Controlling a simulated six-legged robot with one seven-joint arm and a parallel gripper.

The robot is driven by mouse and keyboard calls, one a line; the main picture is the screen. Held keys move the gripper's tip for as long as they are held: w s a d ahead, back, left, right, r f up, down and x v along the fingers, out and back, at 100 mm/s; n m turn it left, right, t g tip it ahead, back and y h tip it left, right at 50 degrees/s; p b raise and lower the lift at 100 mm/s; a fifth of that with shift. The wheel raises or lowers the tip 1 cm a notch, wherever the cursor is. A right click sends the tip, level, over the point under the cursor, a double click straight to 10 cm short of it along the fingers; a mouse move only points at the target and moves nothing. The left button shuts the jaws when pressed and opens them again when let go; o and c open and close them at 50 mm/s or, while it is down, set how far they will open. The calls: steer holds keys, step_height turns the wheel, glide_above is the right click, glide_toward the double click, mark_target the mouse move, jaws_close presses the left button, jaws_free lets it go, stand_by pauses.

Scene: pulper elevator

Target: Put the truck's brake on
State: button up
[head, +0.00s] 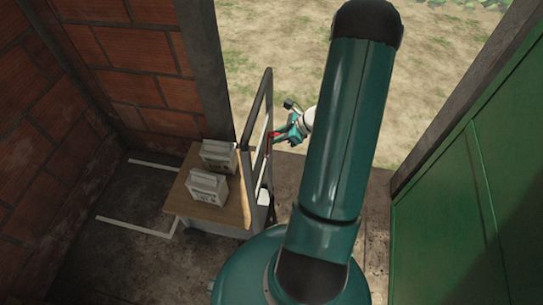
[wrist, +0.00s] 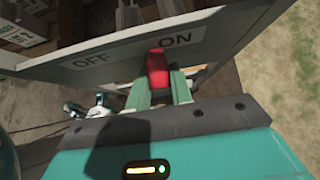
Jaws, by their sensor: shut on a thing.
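The truck stands in the left half of the head view, with a wooden deck (head: 178,205) and a dark upright handle frame (head: 267,95). A red brake lever (wrist: 158,66) sits on the truck's pale panel (wrist: 115,62), marked OFF on the left and ON on the right. The lever is just below the ON mark, nearer to it than to OFF. My gripper (wrist: 160,88) is shut on the red lever, a green finger on each side. In the head view my gripper (head: 277,136) is at the handle side of the truck; its fingers are small there.
Two pale boxes (head: 208,187) stand on the deck. A brick wall (head: 50,120) is at the left and a green door panel (head: 470,220) at the right. White lines (head: 140,227) mark the floor beside the truck. Open dirt ground (head: 430,60) lies beyond the doorway.

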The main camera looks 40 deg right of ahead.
steer(key=shift+w+d+f, duration=0.35)
steer(key=shift+w+d, duration=0.05)
steer(key=shift+d, duration=0.1)
steer(key=shift+w+d+f, duration=0.3)
steer(key=shift+w+d, duration=0.05)
steer(key=shift+d, duration=0.15)
steer(key=o, duration=0.6)
steer(key=shift+o, duration=0.4)
steer(key=v, duration=0.8)
steer(key=shift+s, duration=0.1)
